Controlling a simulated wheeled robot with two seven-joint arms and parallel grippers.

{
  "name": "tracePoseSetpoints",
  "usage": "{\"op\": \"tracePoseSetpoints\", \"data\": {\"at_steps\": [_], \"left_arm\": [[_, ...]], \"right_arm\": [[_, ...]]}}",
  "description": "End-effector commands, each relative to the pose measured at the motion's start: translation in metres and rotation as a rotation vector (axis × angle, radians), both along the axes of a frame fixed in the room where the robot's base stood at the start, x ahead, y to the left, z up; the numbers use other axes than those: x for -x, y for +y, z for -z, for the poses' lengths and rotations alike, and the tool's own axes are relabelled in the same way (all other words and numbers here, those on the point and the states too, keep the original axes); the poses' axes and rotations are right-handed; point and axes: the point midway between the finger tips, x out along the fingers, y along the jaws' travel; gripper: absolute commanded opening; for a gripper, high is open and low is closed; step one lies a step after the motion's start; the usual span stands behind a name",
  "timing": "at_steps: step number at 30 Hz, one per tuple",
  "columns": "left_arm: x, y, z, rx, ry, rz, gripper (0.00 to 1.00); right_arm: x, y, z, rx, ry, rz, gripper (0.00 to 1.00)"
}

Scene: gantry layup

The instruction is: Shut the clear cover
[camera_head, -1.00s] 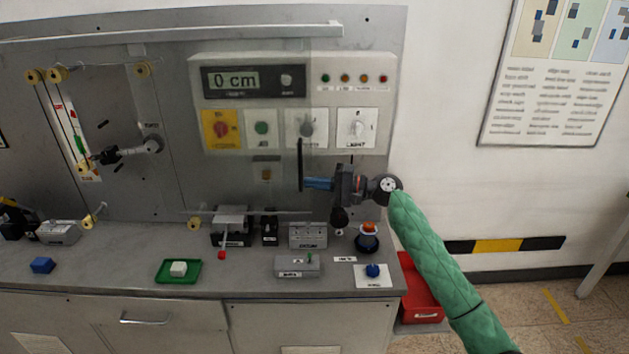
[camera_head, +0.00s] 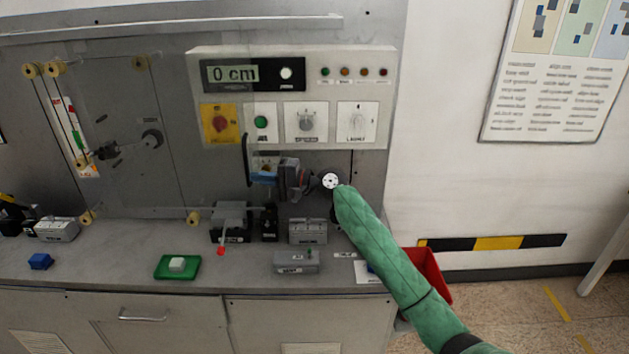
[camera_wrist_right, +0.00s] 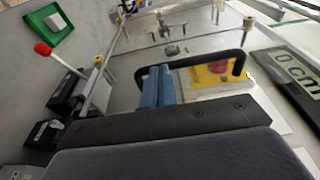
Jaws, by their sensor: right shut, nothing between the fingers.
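The clear cover (camera_head: 212,168) is a faint, nearly invisible pane in front of the grey back panel. Its black bar handle (camera_head: 246,160) stands upright below the yellow and green switches. The handle also shows as a black loop in the right wrist view (camera_wrist_right: 190,62). My right gripper (camera_head: 262,177) is shut and empty, its blue fingertips (camera_wrist_right: 158,82) side by side at the handle's right side. They appear to touch it, though contact is hard to confirm. The pane's left edge is hard to make out. My left gripper is out of view.
A rail (camera_head: 170,30) runs along the top. A crank (camera_head: 150,140) and yellow pulleys (camera_head: 30,70) are at the left. A lever with a red knob (camera_head: 221,250) and small boxes (camera_head: 307,231) stand on the bench below. A green tray (camera_head: 177,267) lies at the front.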

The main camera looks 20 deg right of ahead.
Motion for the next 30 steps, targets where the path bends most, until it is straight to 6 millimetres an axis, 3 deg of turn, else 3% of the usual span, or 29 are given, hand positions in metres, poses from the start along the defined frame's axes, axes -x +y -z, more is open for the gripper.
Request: {"op": "tracePoseSetpoints", "data": {"at_steps": [1, 6, 15, 21, 30], "left_arm": [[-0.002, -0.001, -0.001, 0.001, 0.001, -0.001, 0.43], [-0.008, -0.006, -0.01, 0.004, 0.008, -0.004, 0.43], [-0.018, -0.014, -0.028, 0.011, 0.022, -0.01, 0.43], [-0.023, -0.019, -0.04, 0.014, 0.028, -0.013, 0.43], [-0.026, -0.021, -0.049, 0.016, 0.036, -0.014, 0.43]], "right_arm": [[-0.005, 0.02, 0.0, -0.002, -0.002, -0.004, 0.0], [-0.022, 0.079, 0.0, -0.001, -0.002, -0.004, 0.0], [-0.048, 0.17, 0.0, -0.002, -0.001, -0.002, 0.0], [-0.06, 0.209, 0.0, 0.0, 0.0, -0.002, 0.0], [-0.067, 0.233, 0.0, -0.001, 0.0, 0.0, 0.0]]}}
